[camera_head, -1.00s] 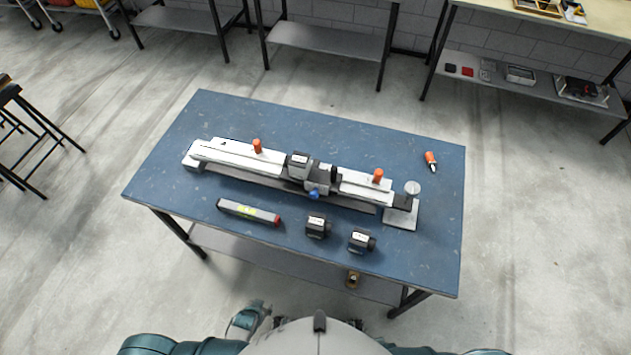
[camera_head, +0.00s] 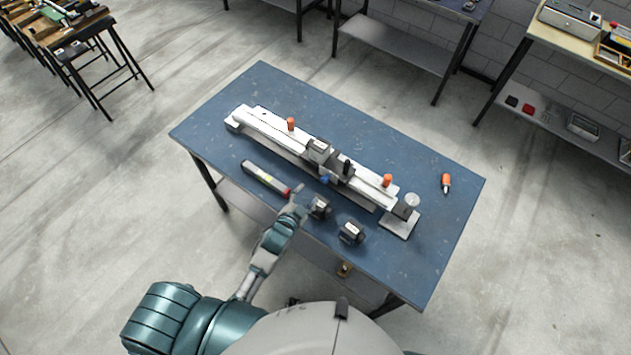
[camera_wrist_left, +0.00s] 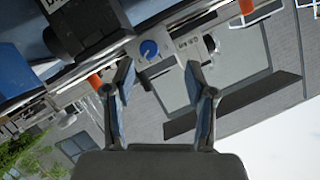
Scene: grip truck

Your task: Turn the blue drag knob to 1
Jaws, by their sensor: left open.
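The blue knob (camera_head: 324,180) is on the front of the dark grey carriage (camera_head: 338,170) in the middle of the long white rail (camera_head: 265,124). In the left wrist view the knob (camera_wrist_left: 149,48) sits on a light panel, with a pale pointer mark on its face; its number scale is too small to read. My left gripper (camera_head: 300,196) is over the front of the table, a little short of the knob. In the wrist view my left gripper (camera_wrist_left: 160,78) is open and empty, with the knob beyond and between its fingertips. My right gripper is not seen.
Orange posts (camera_head: 387,181) stand up from the rail.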

